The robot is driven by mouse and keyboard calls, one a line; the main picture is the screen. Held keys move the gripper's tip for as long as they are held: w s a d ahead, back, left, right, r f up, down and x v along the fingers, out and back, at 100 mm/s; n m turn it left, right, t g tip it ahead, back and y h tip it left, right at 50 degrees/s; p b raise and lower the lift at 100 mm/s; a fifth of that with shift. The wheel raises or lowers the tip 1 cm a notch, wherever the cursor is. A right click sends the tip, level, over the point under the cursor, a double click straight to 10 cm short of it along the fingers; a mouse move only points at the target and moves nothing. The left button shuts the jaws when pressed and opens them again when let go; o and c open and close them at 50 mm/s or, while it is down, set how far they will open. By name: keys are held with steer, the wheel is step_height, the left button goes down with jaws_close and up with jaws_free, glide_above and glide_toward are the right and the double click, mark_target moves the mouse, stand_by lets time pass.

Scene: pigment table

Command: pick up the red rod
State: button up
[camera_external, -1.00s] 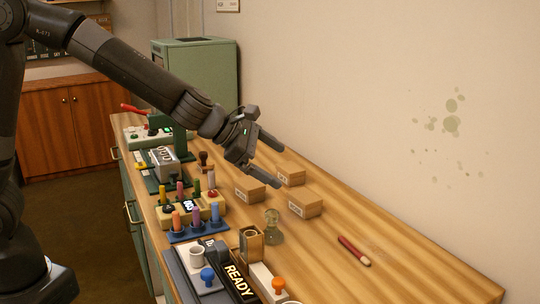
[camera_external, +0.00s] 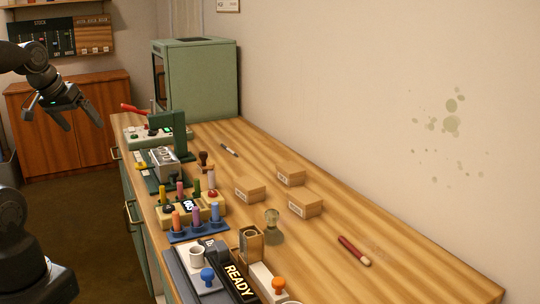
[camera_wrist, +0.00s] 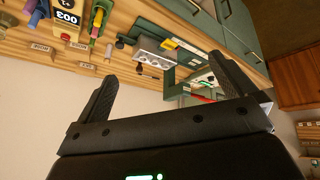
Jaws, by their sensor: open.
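A dark red rod (camera_external: 354,251) with a pale tip lies flat on the wooden table, in the right part of the outside view. I do not see it in the wrist view. My gripper (camera_external: 84,125) is open and empty, up in the air at the far left of the outside view, beyond the table's left side and far from the rod. In the wrist view the spread jaws (camera_wrist: 161,69) have nothing between them, with the table's devices seen beyond.
Three small boxes (camera_external: 305,204), a glass bottle (camera_external: 273,228) and a pen (camera_external: 229,150) are on the table. Coloured rods stand in a blue rack (camera_external: 197,235). A device with a red lever (camera_external: 133,109) stands near the green cabinet (camera_external: 196,80). Table around the rod is clear.

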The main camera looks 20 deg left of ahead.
steer(key=shift+m+y, duration=0.4)
steer(key=shift+y, duration=0.3)
steer(key=s+a, duration=0.3)
steer(key=a, duration=0.1)
steer(key=shift+f, duration=0.4)
steer(key=shift+w, duration=0.1)
steer(key=c, duration=1.3)
steer(key=shift+c, duration=0.2)
